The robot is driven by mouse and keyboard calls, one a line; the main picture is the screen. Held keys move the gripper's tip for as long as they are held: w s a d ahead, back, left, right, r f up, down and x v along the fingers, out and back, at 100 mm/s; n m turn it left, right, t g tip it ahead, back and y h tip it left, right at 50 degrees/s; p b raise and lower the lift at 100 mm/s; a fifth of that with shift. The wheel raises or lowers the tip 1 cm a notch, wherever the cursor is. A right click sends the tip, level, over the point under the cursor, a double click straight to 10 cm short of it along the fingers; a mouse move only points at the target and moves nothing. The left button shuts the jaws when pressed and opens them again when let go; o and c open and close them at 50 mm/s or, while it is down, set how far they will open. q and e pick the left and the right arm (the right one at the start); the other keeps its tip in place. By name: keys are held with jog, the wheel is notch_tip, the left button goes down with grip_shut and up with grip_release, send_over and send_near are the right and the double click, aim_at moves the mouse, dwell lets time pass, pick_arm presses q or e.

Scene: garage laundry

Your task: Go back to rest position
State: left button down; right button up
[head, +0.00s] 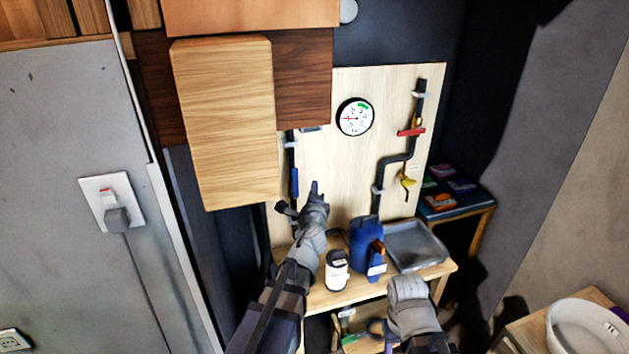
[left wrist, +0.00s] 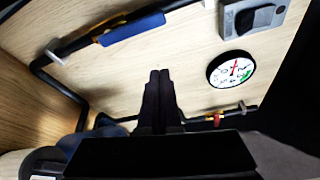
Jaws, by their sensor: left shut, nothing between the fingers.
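My left gripper (head: 314,188) is raised in front of the pale wooden panel (head: 330,95), above the small workbench. Its dark fingers are together and empty; they also show closed in the left wrist view (left wrist: 159,78). They look apart from the panel and the pipes. Part of my right arm (head: 408,292) is low in front of the bench's right side, but its fingers do not show.
A blue jug (head: 366,245), a white jar (head: 337,270) and a grey tray (head: 415,242) stand on the bench near my arms. Pipes with a red valve handle (head: 411,132) and a round gauge (head: 355,117) are on the panel. A wooden cabinet door (head: 225,120) hangs at upper left.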

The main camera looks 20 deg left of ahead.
pick_arm(q)
jog(key=s+d+f+n+g, duration=0.5)
jog(key=s+f+n+g, duration=0.3)
jog(key=s+f+n, duration=0.3)
jog(key=s+d+f+n+g+h, duration=0.1)
jog(key=s+d+f+g, duration=0.3)
jog(key=s, duration=0.5)
jog(key=s+d+f+n+g+h, duration=0.2)
jog(key=s+d+f+g, duration=0.2)
jog(key=s+d, duration=0.4)
jog(key=shift+s+d+f+g, duration=0.15)
jog(key=shift+s+f+g, duration=0.25)
jog(key=shift+s, duration=0.55)
jog(key=shift+f, duration=0.1)
